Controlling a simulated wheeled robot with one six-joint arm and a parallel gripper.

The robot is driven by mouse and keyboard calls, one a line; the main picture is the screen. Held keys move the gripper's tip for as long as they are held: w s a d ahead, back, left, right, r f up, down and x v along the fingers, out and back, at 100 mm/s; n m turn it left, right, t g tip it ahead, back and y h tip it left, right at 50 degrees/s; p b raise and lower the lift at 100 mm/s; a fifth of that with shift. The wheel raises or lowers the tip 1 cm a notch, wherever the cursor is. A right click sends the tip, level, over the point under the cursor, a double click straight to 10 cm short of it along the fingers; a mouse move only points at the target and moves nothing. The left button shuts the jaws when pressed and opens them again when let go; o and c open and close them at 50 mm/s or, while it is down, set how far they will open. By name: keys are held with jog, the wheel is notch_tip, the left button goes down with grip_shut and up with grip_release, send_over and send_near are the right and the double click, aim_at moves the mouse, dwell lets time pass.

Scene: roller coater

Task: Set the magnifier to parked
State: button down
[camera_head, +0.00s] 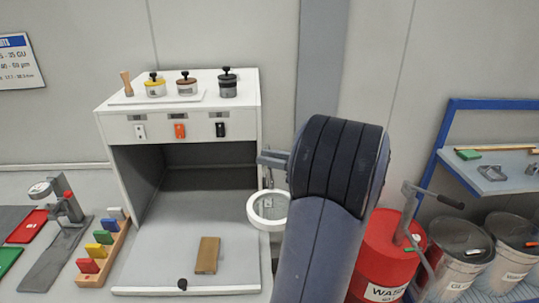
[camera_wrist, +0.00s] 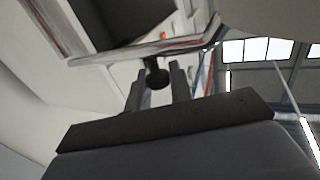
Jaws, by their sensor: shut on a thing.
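The magnifier (camera_head: 268,210) is a white ring with a clear lens. It hangs from a jointed grey bracket (camera_head: 272,160) at the right side of the white cabinet, low beside the cabinet's open front. In the wrist view, its pale rim (camera_wrist: 140,50) seems to cross the upper part. A round black knob (camera_wrist: 156,75) sits just below that rim. My gripper (camera_wrist: 158,80) has its two dark fingers on either side of the knob and is shut on it. In the head view, my arm hides the gripper and the ring's right edge.
The white cabinet (camera_head: 180,120) has several lidded pots on top and a wooden block (camera_head: 207,255) inside. Coloured blocks (camera_head: 103,237) stand at left.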

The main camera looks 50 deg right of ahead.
dwell(0.4)
jog(key=c, duration=1.3)
grip_release()
jog(key=shift+s+d, duration=0.1)
jog(key=b+v, duration=0.2)
jog(key=v, duration=0.8)
jog(key=shift+s+d+b, duration=0.2)
jog(key=shift+s+b, duration=0.1)
jog(key=shift+b, duration=0.1)
jog(key=shift+w, duration=0.1)
jog(key=p+x, duration=0.2)
jog(key=x, duration=0.8)
jog(key=shift+a+r+p, duration=0.1)
jog(key=shift+a+p, duration=0.05)
jog(key=shift+p, duration=0.25)
jog(key=shift+w+a, duration=0.15)
jog(key=shift+w, duration=0.2)
jog(key=shift+a, duration=0.15)
